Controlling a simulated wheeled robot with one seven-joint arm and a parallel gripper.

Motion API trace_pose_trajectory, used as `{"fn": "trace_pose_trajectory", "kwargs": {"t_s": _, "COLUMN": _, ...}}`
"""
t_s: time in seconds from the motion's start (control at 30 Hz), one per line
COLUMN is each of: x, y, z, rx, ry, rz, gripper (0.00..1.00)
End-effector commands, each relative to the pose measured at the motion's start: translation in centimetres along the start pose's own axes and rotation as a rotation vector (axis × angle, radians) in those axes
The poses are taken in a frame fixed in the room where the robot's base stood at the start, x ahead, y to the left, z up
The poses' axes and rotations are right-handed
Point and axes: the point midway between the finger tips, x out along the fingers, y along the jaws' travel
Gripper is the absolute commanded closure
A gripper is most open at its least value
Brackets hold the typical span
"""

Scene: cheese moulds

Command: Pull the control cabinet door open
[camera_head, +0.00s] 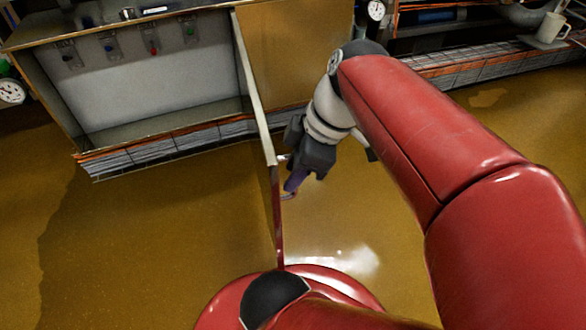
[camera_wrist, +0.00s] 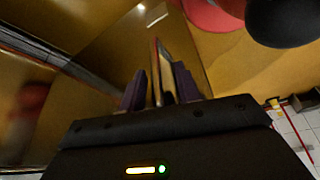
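The control cabinet (camera_head: 160,85) stands at the upper left in the head view, its front open and its inside showing. Its door (camera_head: 258,95) is swung far out toward me and shows nearly edge-on. The door handle (camera_head: 288,195) sits on the door's right-hand side, near its free end. My gripper (camera_head: 295,182) is at the handle, to the right of the door. In the wrist view the purple fingers (camera_wrist: 160,88) stand close together with the handle bar (camera_wrist: 157,62) between them. They look shut on it, though the contact is partly hidden.
Inside the cabinet are several coloured switches (camera_head: 152,42) on a pale panel. The brown floor (camera_head: 130,240) left of the door is clear.

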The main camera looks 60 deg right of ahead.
Motion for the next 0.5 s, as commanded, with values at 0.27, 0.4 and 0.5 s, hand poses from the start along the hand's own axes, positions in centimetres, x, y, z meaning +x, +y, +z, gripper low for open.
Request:
{"fn": "trace_pose_trajectory", "kwargs": {"t_s": 0.27, "x": -5.0, "y": 0.0, "z": -0.1, "rx": 0.000, "ry": 0.002, "rz": 0.003, "gripper": 0.67}}
{"fn": "trace_pose_trajectory", "kwargs": {"t_s": 0.4, "x": -6.4, "y": 0.0, "z": 0.0, "rx": 0.000, "ry": 0.001, "rz": 0.001, "gripper": 0.67}}
{"fn": "trace_pose_trajectory", "kwargs": {"t_s": 0.5, "x": -6.8, "y": 0.0, "z": 0.0, "rx": 0.001, "ry": 0.001, "rz": 0.001, "gripper": 0.67}}
